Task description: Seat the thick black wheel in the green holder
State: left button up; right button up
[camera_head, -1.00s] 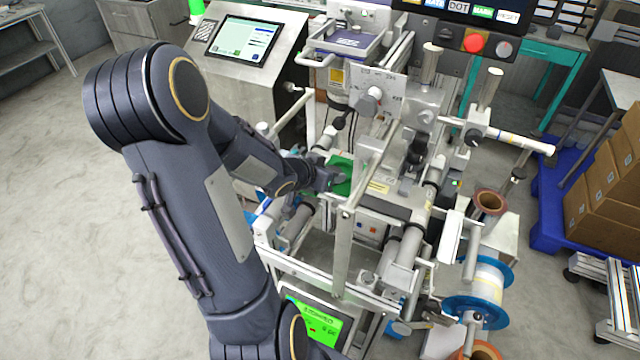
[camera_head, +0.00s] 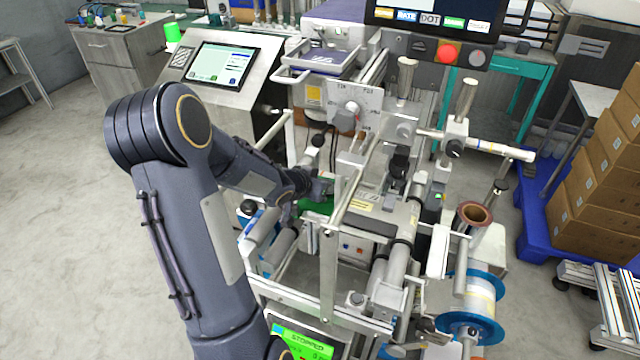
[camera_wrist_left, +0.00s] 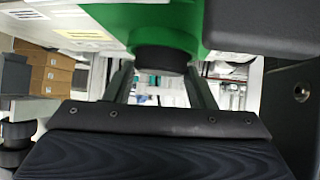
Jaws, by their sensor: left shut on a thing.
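My left gripper (camera_head: 324,186) reaches in from the left to the green holder (camera_head: 318,204) in the middle of the machine. In the left wrist view the gripper's two fingers (camera_wrist_left: 160,88) are on either side of the thick black wheel (camera_wrist_left: 161,59), and the gripper is shut on it. The wheel lies against the curved edge of the green holder (camera_wrist_left: 172,22) in that picture. I cannot tell whether the wheel is seated. In the head view the wheel is hidden by the hand. My right gripper is not in view.
Metal rollers, bars and a plate with a knob (camera_head: 352,108) crowd the space around the holder. A tablet screen (camera_head: 222,64) stands to the left behind my arm. A blue-flanged reel (camera_head: 474,305) is at the lower right. Open floor lies at the left.

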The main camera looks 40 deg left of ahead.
pick_arm(q)
jog(key=o, duration=1.1)
jog(key=shift+o, duration=0.2)
jog(key=shift+r, duration=0.1)
jog(key=p+v, duration=0.2)
jog(key=v, duration=0.4)
jog(key=shift+s+a+r+p, duration=0.1)
jog(key=shift+r+p, duration=0.1)
jog(key=shift+p, duration=0.15)
jog(key=shift+s+r, duration=0.25)
jog(key=shift+s, duration=0.4)
